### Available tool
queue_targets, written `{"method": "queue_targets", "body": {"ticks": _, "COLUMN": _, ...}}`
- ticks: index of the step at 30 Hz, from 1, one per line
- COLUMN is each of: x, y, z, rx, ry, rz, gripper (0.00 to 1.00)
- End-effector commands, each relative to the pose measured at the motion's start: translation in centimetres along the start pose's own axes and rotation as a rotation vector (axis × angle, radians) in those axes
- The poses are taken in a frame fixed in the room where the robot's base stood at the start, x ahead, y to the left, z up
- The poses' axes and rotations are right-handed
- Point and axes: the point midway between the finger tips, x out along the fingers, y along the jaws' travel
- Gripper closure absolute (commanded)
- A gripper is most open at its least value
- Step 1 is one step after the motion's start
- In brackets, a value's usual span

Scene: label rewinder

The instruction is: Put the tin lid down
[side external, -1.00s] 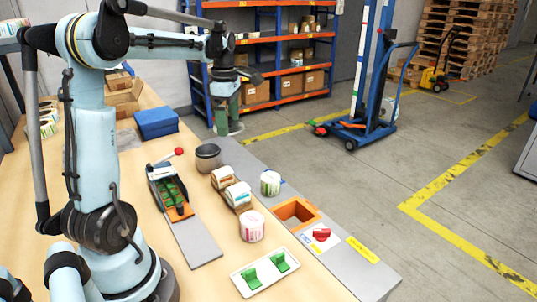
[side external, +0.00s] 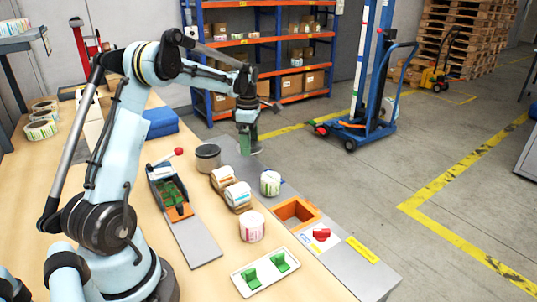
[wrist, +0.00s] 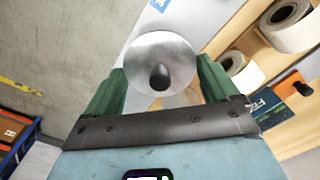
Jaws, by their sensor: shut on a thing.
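The tin lid (wrist: 160,62) is a round, shiny metal disc with a dark knob, seen face-on in the wrist view. My gripper (wrist: 158,90) has its two green fingers on either side of the lid and is shut on it. In the side external view my gripper (side external: 247,138) points down near the far end of the grey strip, with the lid (side external: 251,151) at its fingertips. I cannot tell whether the lid touches a surface. A dark grey round tin (side external: 207,158) stands on the bench to the left of the gripper.
Label rolls on a wooden holder (side external: 239,208), another roll (side external: 270,183) and an orange-rimmed opening (side external: 296,213) lie nearer along the grey strip (side external: 345,262). A green-and-orange device with a red-knobbed lever (side external: 170,190) stands left. A white tray (side external: 265,273) is in front.

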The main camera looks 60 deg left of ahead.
Motion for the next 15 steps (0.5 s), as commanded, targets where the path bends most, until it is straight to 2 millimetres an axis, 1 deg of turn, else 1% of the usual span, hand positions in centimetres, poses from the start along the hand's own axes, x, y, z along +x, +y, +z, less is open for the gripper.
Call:
{"method": "queue_targets", "body": {"ticks": 1, "x": 0.7, "y": 0.8, "z": -0.9, "rx": -0.004, "ry": 0.0, "rz": 0.0, "gripper": 0.41}}
{"method": "queue_targets", "body": {"ticks": 3, "x": 1.4, "y": 1.4, "z": -1.9, "rx": -0.004, "ry": 0.0, "rz": 0.0, "gripper": 0.41}}
{"method": "queue_targets", "body": {"ticks": 6, "x": 2.1, "y": 2.2, "z": -2.8, "rx": -0.002, "ry": 0.0, "rz": 0.0, "gripper": 0.41}}
{"method": "queue_targets", "body": {"ticks": 11, "x": 2.8, "y": 2.7, "z": -3.4, "rx": 0.001, "ry": 0.0, "rz": 0.0, "gripper": 0.41}}
{"method": "queue_targets", "body": {"ticks": 15, "x": 4.6, "y": 2.7, "z": -3.4, "rx": 0.001, "ry": 0.0, "rz": 0.0, "gripper": 0.41}}
